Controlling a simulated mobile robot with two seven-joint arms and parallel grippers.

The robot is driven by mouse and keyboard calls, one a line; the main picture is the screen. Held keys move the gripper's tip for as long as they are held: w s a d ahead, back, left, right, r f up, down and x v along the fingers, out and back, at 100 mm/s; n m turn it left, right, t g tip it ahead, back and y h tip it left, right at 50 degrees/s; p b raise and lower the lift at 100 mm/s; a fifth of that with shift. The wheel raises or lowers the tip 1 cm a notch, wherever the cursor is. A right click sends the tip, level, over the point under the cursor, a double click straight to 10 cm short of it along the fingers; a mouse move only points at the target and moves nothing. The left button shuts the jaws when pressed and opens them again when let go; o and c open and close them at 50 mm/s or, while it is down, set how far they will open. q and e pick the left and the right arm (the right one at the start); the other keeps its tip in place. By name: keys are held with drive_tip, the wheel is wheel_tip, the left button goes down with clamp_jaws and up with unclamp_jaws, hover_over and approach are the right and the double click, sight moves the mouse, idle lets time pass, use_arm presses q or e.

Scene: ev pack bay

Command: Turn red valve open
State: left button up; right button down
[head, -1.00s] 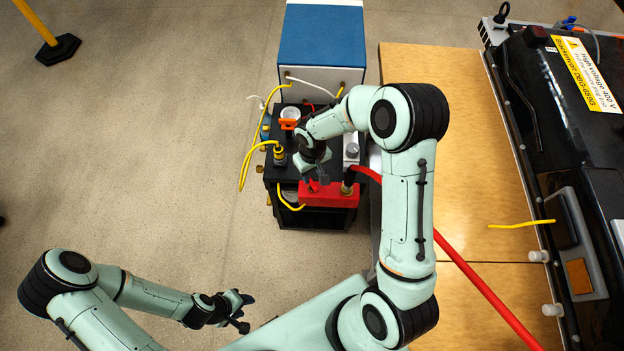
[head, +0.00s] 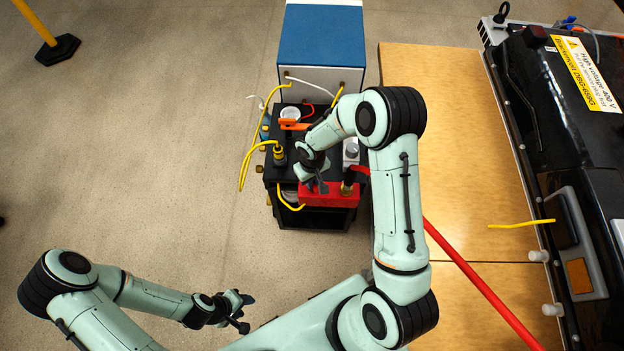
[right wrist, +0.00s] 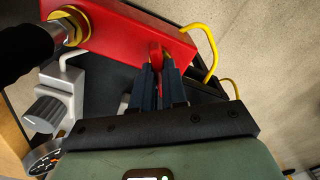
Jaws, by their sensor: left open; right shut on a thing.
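The red block (head: 334,196) stands at the front of the black unit. In the right wrist view the red block (right wrist: 120,28) carries a small red valve handle (right wrist: 156,54) on its side. My right gripper (right wrist: 159,72) is shut on this handle, with its dark fingers on either side of it. In the head view my right gripper (head: 317,185) is at the left part of the red block, and its wrist hides much of the handle there. My left gripper (head: 246,312) is open and empty over the floor, well away from the block.
A red hose (head: 470,268) runs from the block across the wooden surface (head: 440,130). Yellow cables (head: 247,160) loop at the unit's left. An orange lever (head: 295,125) and grey knob (right wrist: 46,110) are near my right arm. The left floor is mostly clear.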

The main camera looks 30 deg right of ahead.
use_arm(q)
drive_tip(key=shift+s+f, duration=0.1)
drive_tip(key=shift+f, duration=0.05)
use_arm(e)
drive_tip(key=shift+n+b, duration=0.35)
drive_tip(key=shift+n, duration=0.75)
drive_tip(key=n, duration=0.2)
drive_tip(key=shift+n, duration=0.4)
drive_tip(key=n, duration=0.2)
drive_tip(key=shift+n+b, duration=0.3)
use_arm(q)
drive_tip(key=shift+s+f, duration=0.65)
drive_tip(key=shift+f, duration=0.05)
use_arm(e)
drive_tip(key=shift+n, duration=1.9)
drive_tip(key=c, duration=1.2)
unclamp_jaws()
drive_tip(key=shift+o, duration=0.2)
use_arm(q)
drive_tip(key=shift+w+r+p, duration=0.45)
drive_tip(key=shift+w+r, duration=0.05)
drive_tip(key=shift+r, duration=0.05)
use_arm(e)
wheel_tip(320, 180, up, 14)
drive_tip(key=shift+f, duration=0.25)
